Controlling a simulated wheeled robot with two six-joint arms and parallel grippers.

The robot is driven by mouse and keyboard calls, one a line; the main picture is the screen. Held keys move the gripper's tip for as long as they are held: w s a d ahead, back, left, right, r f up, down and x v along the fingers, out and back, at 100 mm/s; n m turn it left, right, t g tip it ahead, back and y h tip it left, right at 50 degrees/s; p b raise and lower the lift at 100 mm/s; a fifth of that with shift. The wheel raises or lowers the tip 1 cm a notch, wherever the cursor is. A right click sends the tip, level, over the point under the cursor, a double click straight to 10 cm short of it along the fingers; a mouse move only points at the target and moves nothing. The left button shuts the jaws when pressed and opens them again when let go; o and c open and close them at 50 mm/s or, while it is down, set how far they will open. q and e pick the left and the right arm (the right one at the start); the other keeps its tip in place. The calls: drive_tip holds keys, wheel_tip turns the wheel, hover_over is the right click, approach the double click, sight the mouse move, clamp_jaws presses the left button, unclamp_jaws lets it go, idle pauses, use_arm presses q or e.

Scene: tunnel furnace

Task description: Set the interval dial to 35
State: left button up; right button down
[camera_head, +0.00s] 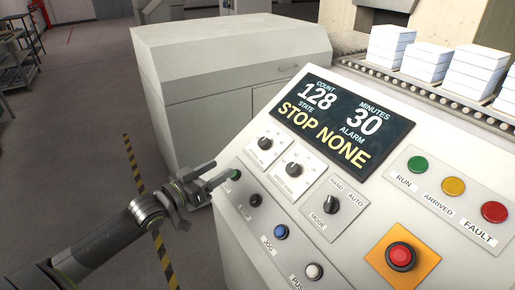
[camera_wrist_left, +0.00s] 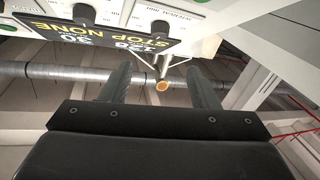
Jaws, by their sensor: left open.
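The sloping white control panel (camera_head: 345,225) fills the right of the head view. Two black dials on white scale plates, an upper one (camera_head: 265,143) and a lower one (camera_head: 293,169), sit below the display (camera_head: 343,125). The display reads count 128, minutes 30, STOP NONE. My left gripper (camera_head: 222,170) is open and empty at the panel's left edge, close to a green button and apart from both dials. Its spread fingers show in the left wrist view (camera_wrist_left: 159,70). My right gripper is out of view.
A mode switch (camera_head: 331,204), a blue button (camera_head: 281,232) and a red stop button (camera_head: 400,257) are on the panel. A white cabinet (camera_head: 225,80) stands behind. White stacks (camera_head: 427,62) sit on rollers at the upper right. Open floor lies left.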

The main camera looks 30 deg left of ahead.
use_arm(q)
drive_tip(key=b, duration=0.2)
approach(260, 145)
drive_tip(key=x, duration=0.9)
drive_tip(key=shift+w, duration=0.15)
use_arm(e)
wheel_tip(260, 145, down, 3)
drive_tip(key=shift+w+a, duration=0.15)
use_arm(q)
drive_tip(key=shift+c, duration=0.3)
